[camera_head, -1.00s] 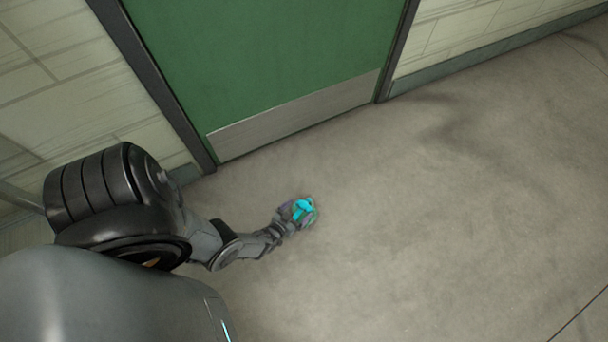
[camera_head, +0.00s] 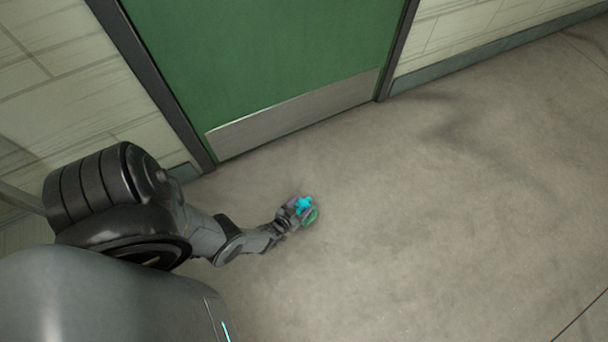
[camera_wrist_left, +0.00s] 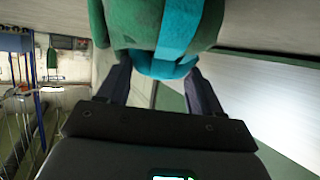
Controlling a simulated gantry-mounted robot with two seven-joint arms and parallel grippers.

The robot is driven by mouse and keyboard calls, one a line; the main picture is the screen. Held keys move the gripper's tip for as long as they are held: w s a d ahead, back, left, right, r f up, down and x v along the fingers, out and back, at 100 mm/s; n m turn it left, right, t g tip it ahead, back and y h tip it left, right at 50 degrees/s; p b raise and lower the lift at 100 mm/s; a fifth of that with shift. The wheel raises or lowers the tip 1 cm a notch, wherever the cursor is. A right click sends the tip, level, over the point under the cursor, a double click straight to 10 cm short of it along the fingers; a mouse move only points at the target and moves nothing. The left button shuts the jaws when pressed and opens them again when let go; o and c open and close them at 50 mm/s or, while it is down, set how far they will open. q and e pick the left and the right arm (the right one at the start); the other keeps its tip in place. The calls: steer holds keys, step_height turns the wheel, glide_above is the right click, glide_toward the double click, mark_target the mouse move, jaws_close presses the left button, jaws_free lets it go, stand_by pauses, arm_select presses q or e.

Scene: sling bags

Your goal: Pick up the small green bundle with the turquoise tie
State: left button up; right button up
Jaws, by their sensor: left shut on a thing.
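The small green bundle (camera_head: 311,215) with its turquoise tie (camera_head: 303,204) is at the end of my left arm in the head view, over the grey floor. In the left wrist view the green cloth (camera_wrist_left: 125,22) and the turquoise tie (camera_wrist_left: 177,38) fill the top middle. My left gripper (camera_head: 296,208) is shut on the bundle, with one dark finger on each side of it in the wrist view (camera_wrist_left: 160,82). The tips are partly hidden by the bundle. My right gripper is not in view.
A green door (camera_head: 270,60) with a metal kick plate (camera_head: 292,116) stands behind, in a pale block wall (camera_head: 50,95). The floor (camera_head: 450,220) to the right is clear. The wrist view shows blue and metal racks (camera_wrist_left: 35,85) at the left.

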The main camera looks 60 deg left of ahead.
mark_target(303, 210)
arm_select(q)
steer(key=shift+c, duration=0.3)
steer(key=shift+r, duration=0.15)
steer(key=shift+r+p, duration=0.3)
steer(key=shift+p, duration=0.1)
steer(key=r+p, duration=0.2)
steer(key=r, duration=0.1)
steer(key=w+r+p, duration=0.1)
steer(key=p, duration=0.1)
steer(key=shift+d+r, duration=0.2)
steer(key=shift+d, duration=0.2)
steer(key=w+d+r+p, duration=0.4)
steer(key=w+d+r, duration=0.1)
steer(key=w+d, duration=0.2)
steer(key=shift+d+r, duration=0.2)
steer(key=shift+d, duration=0.1)
